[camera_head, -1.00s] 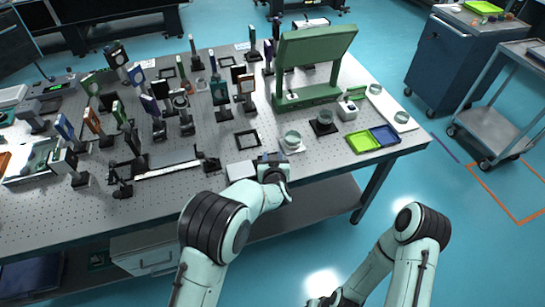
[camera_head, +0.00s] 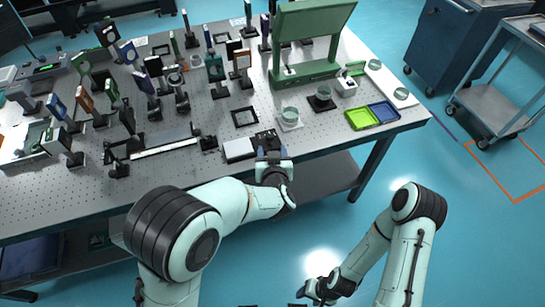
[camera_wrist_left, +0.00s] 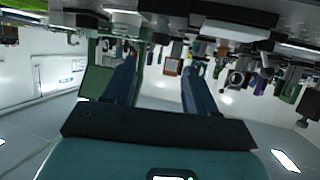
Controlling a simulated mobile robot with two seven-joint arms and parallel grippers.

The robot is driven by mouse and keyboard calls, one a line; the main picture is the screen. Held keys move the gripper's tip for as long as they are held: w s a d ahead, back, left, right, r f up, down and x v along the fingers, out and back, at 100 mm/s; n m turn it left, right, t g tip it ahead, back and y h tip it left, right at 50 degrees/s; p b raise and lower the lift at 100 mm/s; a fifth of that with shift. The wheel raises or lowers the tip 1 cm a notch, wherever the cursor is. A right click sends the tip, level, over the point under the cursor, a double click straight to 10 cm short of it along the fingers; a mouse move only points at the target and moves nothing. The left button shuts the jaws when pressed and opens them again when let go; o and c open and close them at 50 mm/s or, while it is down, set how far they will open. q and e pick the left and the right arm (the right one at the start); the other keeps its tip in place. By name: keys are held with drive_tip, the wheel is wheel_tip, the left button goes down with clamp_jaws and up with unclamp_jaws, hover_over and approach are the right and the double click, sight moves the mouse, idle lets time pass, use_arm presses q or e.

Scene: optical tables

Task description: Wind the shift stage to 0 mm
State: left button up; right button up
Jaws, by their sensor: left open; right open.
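A low stage with a pale flat block (camera_head: 239,150) and a dark part (camera_head: 265,141) beside it sits at the table's front edge; I take this to be the shift stage. No scale reading or knob is legible. My left gripper (camera_head: 268,157) is at the front edge, right by the dark part. In the left wrist view the left gripper (camera_wrist_left: 160,68) has its two blue fingers apart with nothing between them, below the inverted tabletop equipment. Whether a finger touches the stage cannot be told. My right gripper (camera_head: 318,289) is open and empty, low over the floor.
The optical table (camera_head: 215,120) holds several mounted optics at the left and a rail (camera_head: 165,147) left of the stage. A green frame (camera_head: 305,72), glass dishes, a green tray (camera_head: 361,119) and a blue tray (camera_head: 384,112) stand to the right.

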use_arm(q)
drive_tip(key=shift+v, duration=1.15)
drive_tip(key=s+a+f+g, duration=0.3)
drive_tip(key=s+a+f, duration=0.1)
drive_tip(key=f, duration=0.5)
drive_tip(key=s+a+f+g+h, duration=0.1)
drive_tip(key=s+a+f+g, duration=0.2)
drive_tip(key=f, duration=0.5)
drive_tip(key=s+a+f+g, duration=0.2)
drive_tip(key=s+a+f, duration=0.25)
drive_tip(key=f, duration=0.45)
drive_tip(key=s+f+n+g+h, duration=0.1)
drive_tip(key=s+f+g, duration=0.2)
drive_tip(key=s, duration=0.7)
drive_tip(key=s+a+f+n+g+h, duration=0.1)
drive_tip(key=s+f, duration=0.4)
drive_tip(key=s, duration=0.5)
drive_tip(key=shift+s+a+f+n+g+h, duration=0.3)
drive_tip(key=shift+n+g+h, duration=0.4)
drive_tip(key=shift+g, duration=0.5)
